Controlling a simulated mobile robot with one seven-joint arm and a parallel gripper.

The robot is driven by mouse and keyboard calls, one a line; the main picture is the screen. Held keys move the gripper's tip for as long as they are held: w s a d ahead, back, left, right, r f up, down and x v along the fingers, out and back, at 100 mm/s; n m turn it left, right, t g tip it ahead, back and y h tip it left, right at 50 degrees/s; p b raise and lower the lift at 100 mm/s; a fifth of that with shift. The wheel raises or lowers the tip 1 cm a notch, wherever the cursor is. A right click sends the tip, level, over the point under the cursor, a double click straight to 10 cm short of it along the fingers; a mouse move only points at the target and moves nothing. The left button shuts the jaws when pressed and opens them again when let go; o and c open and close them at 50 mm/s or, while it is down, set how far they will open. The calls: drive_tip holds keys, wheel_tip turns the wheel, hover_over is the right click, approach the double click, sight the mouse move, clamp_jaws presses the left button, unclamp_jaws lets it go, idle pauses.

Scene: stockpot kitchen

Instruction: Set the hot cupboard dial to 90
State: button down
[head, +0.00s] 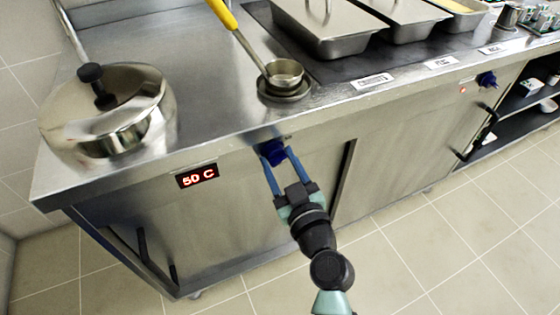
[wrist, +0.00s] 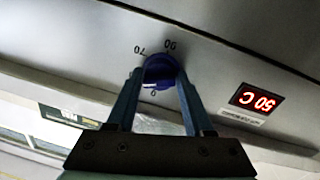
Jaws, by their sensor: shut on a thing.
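The hot cupboard dial is a blue knob (head: 271,150) on the front panel of the steel counter, just under its top edge. It also shows in the wrist view (wrist: 158,72), with markings such as 70 and 90 around it and the wrist picture turned over. My gripper (head: 278,160) is shut on the dial, one blue finger on each side; the fingers also flank it in the wrist view (wrist: 160,82). The red display (head: 197,176) left of the dial reads 50 C. The fingers partly hide the dial and its lower markings.
A lidded stockpot (head: 105,115) stands at the counter's left end. A ladle with a yellow handle (head: 222,14) rests in a small pot (head: 284,90). Covered steel pans (head: 335,45) sit at the back. Another blue knob (head: 487,79) is farther right. The tiled floor in front is clear.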

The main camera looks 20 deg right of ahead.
drive_tip(key=m, duration=0.6)
drive_tip(key=shift+a+g, duration=0.1)
drive_tip(key=shift+g, duration=0.2)
drive_tip(key=m+p, duration=0.1)
drive_tip(key=m, duration=0.4)
drive_tip(key=shift+r+y+p, duration=0.1)
drive_tip(key=shift+y+p, duration=0.2)
drive_tip(key=shift+p, duration=0.05)
drive_tip(key=m+p, duration=0.1)
drive_tip(key=m, duration=0.4)
drive_tip(key=shift+y+p, duration=0.3)
drive_tip(key=m+p, duration=0.1)
drive_tip(key=m, duration=0.4)
drive_tip(key=shift+y+p, duration=0.3)
drive_tip(key=shift+m, duration=0.3)
drive_tip(key=shift+r, duration=0.1)
drive_tip(key=shift+c, duration=1.6)
unclamp_jaws()
drive_tip(key=shift+d, duration=0.2)
